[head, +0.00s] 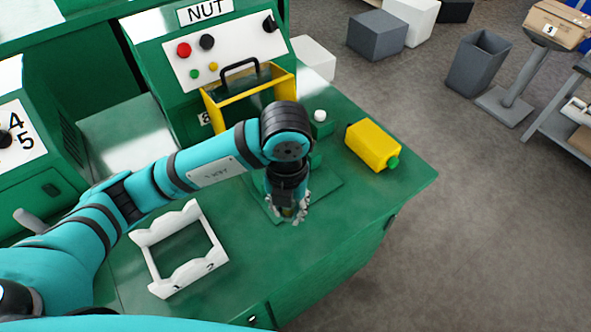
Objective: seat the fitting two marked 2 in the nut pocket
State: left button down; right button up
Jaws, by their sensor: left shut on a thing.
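My left gripper (289,210) points down over a green plate (328,187) on the green bench. It is shut on a small brass-coloured piece, seemingly the fitting, mostly hidden between the fingers; no mark on it can be read. The nut pocket cannot be made out, and the gripper and wrist cover part of the plate. I cannot tell whether the piece touches anything below. My right gripper is out of view.
Behind my arm stands the machine labelled NUT (205,12), with a yellow guard frame (247,88). The bench's front right is clear.

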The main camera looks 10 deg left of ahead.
pick_arm(q)
jog(key=w+a, duration=0.1)
jog(key=w, duration=0.3)
jog(key=w+a+f+p, duration=0.1)
jog(key=w, duration=0.4)
jog(key=w+a+p, duration=0.1)
jog(key=w, duration=0.4)
jog(key=shift+w+f, duration=0.1)
jog(key=shift+f, duration=0.05)
notch_tip(320, 180, down, 3)
jog(key=shift+f+p, duration=0.2)
jog(key=shift+p, duration=0.4)
jog(key=shift+f, duration=0.1)
jog(key=shift+f, duration=0.15)
jog(key=c, duration=1.1)
grip_release()
jog(key=shift+c, duration=0.2)
